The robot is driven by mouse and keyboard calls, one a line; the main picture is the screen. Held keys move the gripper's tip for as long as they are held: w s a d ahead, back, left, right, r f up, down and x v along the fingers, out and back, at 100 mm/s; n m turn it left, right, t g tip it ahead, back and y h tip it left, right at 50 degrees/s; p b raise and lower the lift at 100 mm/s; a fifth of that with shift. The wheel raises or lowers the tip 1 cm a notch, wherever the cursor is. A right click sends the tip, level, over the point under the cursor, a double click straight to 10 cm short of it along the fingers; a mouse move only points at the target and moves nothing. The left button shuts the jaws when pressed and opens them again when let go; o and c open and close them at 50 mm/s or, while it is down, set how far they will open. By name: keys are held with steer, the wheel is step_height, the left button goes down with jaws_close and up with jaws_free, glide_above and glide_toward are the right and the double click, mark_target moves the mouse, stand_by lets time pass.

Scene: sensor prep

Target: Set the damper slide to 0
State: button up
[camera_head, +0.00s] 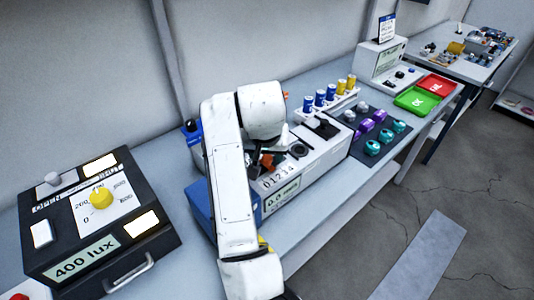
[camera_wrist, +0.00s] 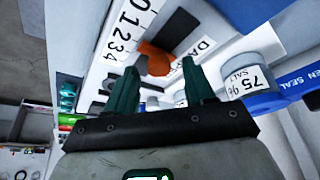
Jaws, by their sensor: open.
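The damper slide has an orange knob (camera_wrist: 155,58) in a dark slot beside a white scale (camera_wrist: 126,30) printed 0 to 4. The knob stands away from the 0 end, around the middle of the scale; its exact mark cannot be read. My gripper (camera_wrist: 160,68) is open, with one dark green finger on each side of the knob in the picture. Whether they touch it cannot be told. In the head view the knob (camera_head: 267,160) is partly hidden by my arm, above the 0 1 2 3 4 scale (camera_head: 277,177) and a display (camera_head: 283,194) reading 0.0 m/s.
A jar labelled 75 % SALT (camera_wrist: 252,75) stands close right of my fingers in the wrist view. A black 400 lux box (camera_head: 95,220) is at left. Purple and teal pieces (camera_head: 372,147) sit on a dark mat at right. Green (camera_head: 416,101) and red trays lie beyond.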

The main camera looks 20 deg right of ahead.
steer(key=shift+w+d+f, duration=0.15)
steer(key=shift+w+f, duration=0.05)
steer(key=shift+f, duration=0.4)
steer(key=shift+c, duration=0.4)
jaws_close()
